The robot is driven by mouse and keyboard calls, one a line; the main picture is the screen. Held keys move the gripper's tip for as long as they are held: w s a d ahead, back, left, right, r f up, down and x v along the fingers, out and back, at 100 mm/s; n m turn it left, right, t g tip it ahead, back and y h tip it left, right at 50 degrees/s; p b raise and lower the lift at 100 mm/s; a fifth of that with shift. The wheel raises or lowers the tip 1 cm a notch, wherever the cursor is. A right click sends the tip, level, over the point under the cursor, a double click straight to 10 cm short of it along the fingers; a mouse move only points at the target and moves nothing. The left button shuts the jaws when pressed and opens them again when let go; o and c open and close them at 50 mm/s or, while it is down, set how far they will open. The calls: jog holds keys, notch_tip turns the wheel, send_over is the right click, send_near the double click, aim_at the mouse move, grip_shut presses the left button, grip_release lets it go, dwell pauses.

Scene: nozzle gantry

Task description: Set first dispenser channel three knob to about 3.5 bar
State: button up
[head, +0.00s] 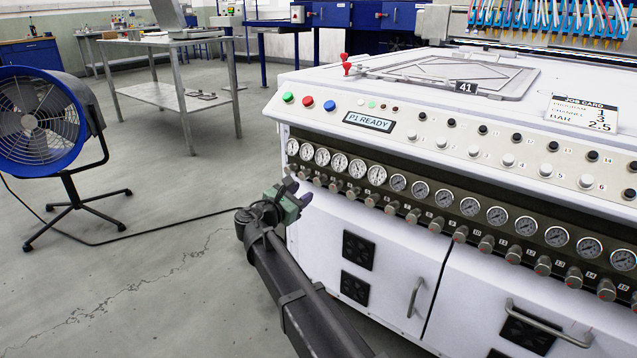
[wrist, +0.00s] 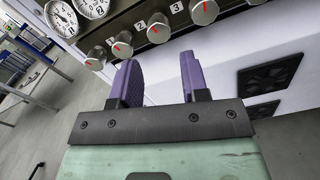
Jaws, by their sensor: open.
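A row of round metal knobs with red pointer marks runs along the dark panel below the gauges. In the wrist view, the third visible knob from the left (wrist: 158,27) has the label 3 up and to its right, between it and the fourth knob (wrist: 204,10). My gripper (head: 292,191) is open and empty by the left end of the row. Its two purple jaws (wrist: 158,68) also show in the wrist view, below the knobs and apart from them. Two white gauges (wrist: 75,10) show there; their readings are too small to tell.
The white machine's front doors with vents (head: 358,250) and handles (head: 414,297) lie below the knobs. The job card (head: 582,112) appears to read 1, 3 and 2.5. The display (head: 369,121) reads P1 READY. A blue fan (head: 40,120) stands left on open floor.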

aim_at(315, 183)
jog(key=x, duration=0.8)
jog(key=shift+w+d, duration=0.15)
jog(key=shift+w, duration=0.05)
jog(key=c, duration=0.6)
jog(key=shift+c, duration=0.2)
jog(key=shift+m, duration=0.3)
jog(key=m, duration=0.9)
jog(key=o, duration=0.6)
